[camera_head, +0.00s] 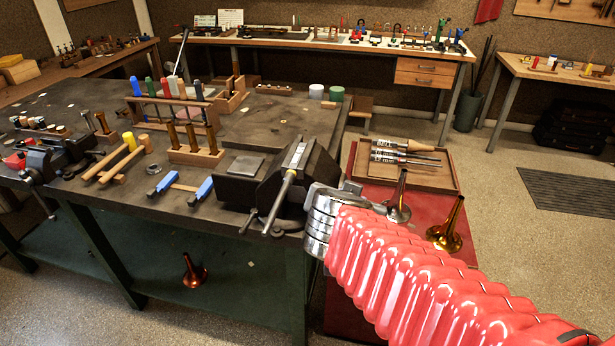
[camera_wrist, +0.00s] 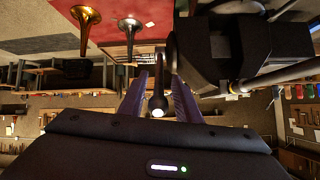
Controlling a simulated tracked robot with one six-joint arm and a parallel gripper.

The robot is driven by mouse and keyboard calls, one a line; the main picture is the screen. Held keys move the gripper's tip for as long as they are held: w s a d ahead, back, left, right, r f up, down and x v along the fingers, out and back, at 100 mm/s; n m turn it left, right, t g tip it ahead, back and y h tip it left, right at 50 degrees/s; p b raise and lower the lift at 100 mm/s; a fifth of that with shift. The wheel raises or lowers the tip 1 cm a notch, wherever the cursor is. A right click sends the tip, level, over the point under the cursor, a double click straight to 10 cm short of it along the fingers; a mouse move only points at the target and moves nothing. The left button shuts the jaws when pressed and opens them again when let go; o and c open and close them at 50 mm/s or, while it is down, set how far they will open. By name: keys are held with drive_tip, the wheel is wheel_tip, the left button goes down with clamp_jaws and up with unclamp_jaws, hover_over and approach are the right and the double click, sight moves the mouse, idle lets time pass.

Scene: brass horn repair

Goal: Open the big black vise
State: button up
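The big black vise (camera_head: 240,192) sits at the right front corner of the dark workbench, with a long silver handle bar (camera_head: 281,203) slanting across its front. In the wrist view the vise (camera_wrist: 235,48) fills the upper right. My gripper (camera_wrist: 158,78) is beside the vise on its right in the head view, where its fingers are hidden. In the wrist view its two purple fingers stand apart. A dark rod (camera_wrist: 158,98) with a shiny rounded end shows between them, with gaps at its sides. I cannot tell whether this rod belongs to the vise or whether a finger touches it.
A silver bell (camera_head: 398,208) and a brass bell (camera_head: 446,236) stand right of the vise, beyond my arm. A wooden tray (camera_head: 438,180) of tools lies behind them. Blue-handled tools (camera_head: 201,191) lie left of the vise. Open floor lies to the right.

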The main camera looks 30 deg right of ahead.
drive_tip(key=v, duration=1)
drive_tip(key=shift+s+a+r, duration=0.2)
idle(0.3)
drive_tip(key=shift+f, duration=0.1)
drive_tip(key=shift+c, duration=1.4)
drive_tip(key=shift+s+a+f+n+g+y, duration=0.2)
drive_tip(key=shift+a+f+n+g+y, duration=0.1)
drive_tip(key=shift+f+n, duration=0.25)
drive_tip(key=c, duration=0.3)
drive_tip(key=a+f+n+y, duration=0.1)
drive_tip(key=a+f+n, duration=0.1)
drive_tip(key=s+a+f+n+g+y, duration=0.1)
drive_tip(key=a+f+n+y, duration=0.1)
drive_tip(key=shift+s+f+g, duration=0.25)
drive_tip(key=shift+g, duration=0.05)
clamp_jaws()
drive_tip(key=a+f+n+y, duration=0.1)
drive_tip(key=a+n+y, duration=0.2)
drive_tip(key=a+n, duration=0.2)
drive_tip(key=shift+a+f+g+y, duration=0.3)
drive_tip(key=shift+a+f+y, duration=0.1)
drive_tip(key=shift+a, duration=0.25)
drive_tip(key=shift+s, duration=0.1)
